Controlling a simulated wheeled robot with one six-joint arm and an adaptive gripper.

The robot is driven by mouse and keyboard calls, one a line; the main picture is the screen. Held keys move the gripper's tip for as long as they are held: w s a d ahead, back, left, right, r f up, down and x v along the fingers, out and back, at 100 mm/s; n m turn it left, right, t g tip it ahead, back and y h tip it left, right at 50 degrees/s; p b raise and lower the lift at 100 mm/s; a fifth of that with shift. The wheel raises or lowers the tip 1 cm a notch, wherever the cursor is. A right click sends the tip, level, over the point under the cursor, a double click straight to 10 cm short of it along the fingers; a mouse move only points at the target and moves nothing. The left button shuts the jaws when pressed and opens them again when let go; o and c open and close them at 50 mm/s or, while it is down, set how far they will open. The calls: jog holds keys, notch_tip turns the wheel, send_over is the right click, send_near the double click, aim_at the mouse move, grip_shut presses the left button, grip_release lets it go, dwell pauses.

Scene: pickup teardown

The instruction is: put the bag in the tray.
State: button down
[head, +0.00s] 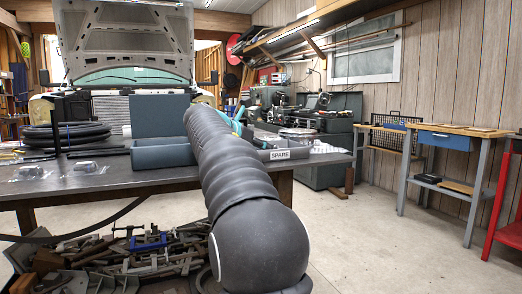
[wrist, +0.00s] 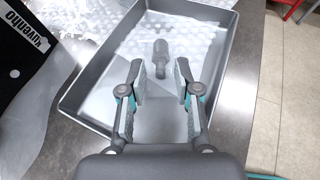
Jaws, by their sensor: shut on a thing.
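In the wrist view, my gripper (wrist: 160,80) is over the grey tray (wrist: 233,55), with its two fingers spread apart around a pale, see-through bag (wrist: 160,112). The bag's outline is hard to make out. A dark grey fitting (wrist: 160,56) shows just beyond the fingertips, seemingly in the bag. I cannot tell whether the bag touches the tray floor. Bubble wrap shows at the tray's far end. In the head view, my arm hides the gripper and the held bag. A grey tray wall with a SPARE label (head: 279,154) shows right of my arm.
Two clear bags (head: 27,172) (head: 86,170) lie on the table's left. Black hose coils (head: 66,135) are behind them. A black lettered item (wrist: 25,60) and bubble wrap (wrist: 88,22) lie left of the tray. The table edge and open floor (wrist: 285,100) are on the right.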

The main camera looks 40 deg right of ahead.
jog(key=shift+f, duration=0.15)
jog(key=c, duration=0.8)
grip_release()
jog(key=shift+r, duration=0.2)
jog(key=shift+a+r, duration=0.2)
jog(key=shift+a, duration=0.05)
jog(key=p+v, duration=0.1)
jog(key=v, duration=1)
jog(key=shift+a, duration=0.2)
